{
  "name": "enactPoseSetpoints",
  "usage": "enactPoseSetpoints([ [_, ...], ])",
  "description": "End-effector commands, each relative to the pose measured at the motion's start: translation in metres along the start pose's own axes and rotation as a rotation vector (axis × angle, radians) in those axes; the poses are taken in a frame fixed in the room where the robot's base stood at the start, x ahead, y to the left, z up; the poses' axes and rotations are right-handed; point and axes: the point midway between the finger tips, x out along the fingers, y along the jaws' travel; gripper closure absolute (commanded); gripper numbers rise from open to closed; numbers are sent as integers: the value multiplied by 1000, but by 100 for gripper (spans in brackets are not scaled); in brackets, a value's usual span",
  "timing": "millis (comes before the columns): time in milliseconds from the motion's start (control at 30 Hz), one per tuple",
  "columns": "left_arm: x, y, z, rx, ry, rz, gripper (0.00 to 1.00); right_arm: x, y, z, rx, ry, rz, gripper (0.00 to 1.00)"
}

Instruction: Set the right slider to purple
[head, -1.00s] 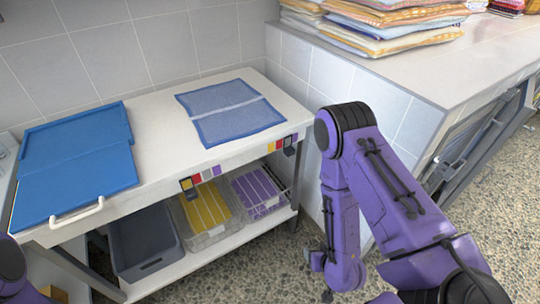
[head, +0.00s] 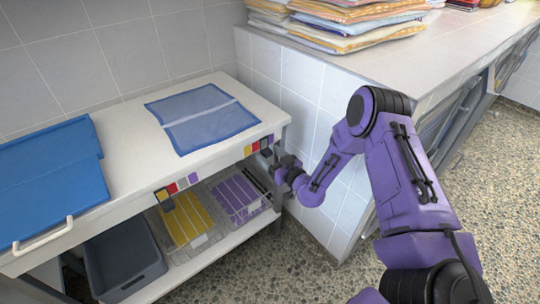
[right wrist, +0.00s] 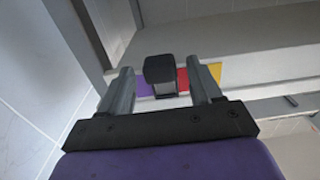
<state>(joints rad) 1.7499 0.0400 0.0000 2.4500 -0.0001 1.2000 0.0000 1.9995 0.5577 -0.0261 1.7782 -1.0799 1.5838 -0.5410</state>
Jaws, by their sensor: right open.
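The right slider's black knob (right wrist: 159,69) shows in the right wrist view in front of a colour strip. Purple (right wrist: 145,89) shows to its left, red (right wrist: 183,80) and yellow (right wrist: 210,73) to its right. The knob hides part of the strip, so its exact setting is hard to tell. My right gripper (head: 273,158) is at the right end of the table's front edge, by the right strip (head: 258,144). Its fingers are open, one on each side of the knob, with gaps. My left gripper is out of view.
A left slider strip (head: 181,187) is on the same edge. Below, the shelf holds a grey bin (head: 124,260), a yellow-striped tray (head: 187,222) and a purple-striped one (head: 236,196). A blue towel (head: 202,117) lies on top. A tiled wall (head: 300,100) stands close to my right gripper.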

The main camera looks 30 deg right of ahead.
Motion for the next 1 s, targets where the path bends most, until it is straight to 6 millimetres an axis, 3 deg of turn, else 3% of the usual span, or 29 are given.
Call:
enactPoseSetpoints([
  [300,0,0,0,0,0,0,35,5,0,0,1,-1,-1,39],
  [500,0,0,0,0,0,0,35,5,0,0,1,-1,-1,100],
  [667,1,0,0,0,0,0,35,5,3,0,0,1,0,100],
  [833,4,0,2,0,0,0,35,6,28,0,-1,3,0,100],
  [1000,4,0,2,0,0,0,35,6,37,-1,1,3,2,100],
])
